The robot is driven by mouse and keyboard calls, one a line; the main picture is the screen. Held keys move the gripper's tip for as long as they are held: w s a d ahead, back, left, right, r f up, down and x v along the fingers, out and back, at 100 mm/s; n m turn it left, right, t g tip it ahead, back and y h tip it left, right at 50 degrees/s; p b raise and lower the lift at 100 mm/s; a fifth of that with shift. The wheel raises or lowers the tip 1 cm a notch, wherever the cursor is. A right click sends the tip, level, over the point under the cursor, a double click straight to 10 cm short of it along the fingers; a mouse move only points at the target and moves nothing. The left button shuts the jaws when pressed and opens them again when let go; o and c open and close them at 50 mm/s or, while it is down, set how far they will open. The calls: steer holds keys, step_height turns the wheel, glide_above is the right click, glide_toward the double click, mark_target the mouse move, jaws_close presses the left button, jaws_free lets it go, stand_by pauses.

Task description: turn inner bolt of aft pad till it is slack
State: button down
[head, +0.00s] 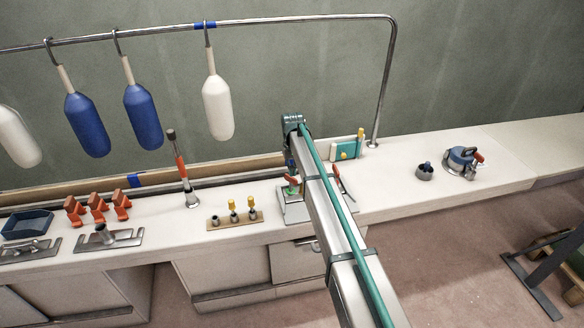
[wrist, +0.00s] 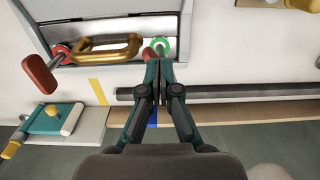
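In the wrist view, a brass bow-shaped handle or eye (wrist: 108,48) lies on a grey metal plate (wrist: 75,14). At its left end is a red ring (wrist: 60,53) with a red-brown grip (wrist: 39,74) beside it. At its right end is a green ring (wrist: 158,43) with a second red-brown piece (wrist: 149,54) beside it. I cannot tell which is the inner bolt. My gripper (wrist: 159,68) has its fingers drawn together, tips just by the green ring and right red-brown piece. The tips hide any contact. The head view shows this plate (head: 292,213) partly behind my arm.
A teal block with a yellow knob (wrist: 55,118) is at left in the wrist view. A dark bar (wrist: 240,92) runs along the bench at right. In the head view, a wooden block with yellow-topped pieces (head: 235,219) and a red-handled upright tool (head: 181,170) stand left of the plate.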

mark_target(294, 179)
steer(key=shift+f+b, duration=0.95)
steer(key=shift+f, duration=1.85)
steer(key=shift+w+d, duration=0.2)
steer(key=shift+w, duration=0.8)
steer(key=shift+s, duration=0.1)
steer(key=s+r+p, duration=0.2)
steer(key=s+r, duration=0.1)
steer(key=r, duration=0.3)
steer(key=shift+s, duration=0.2)
stand_by(0.6)
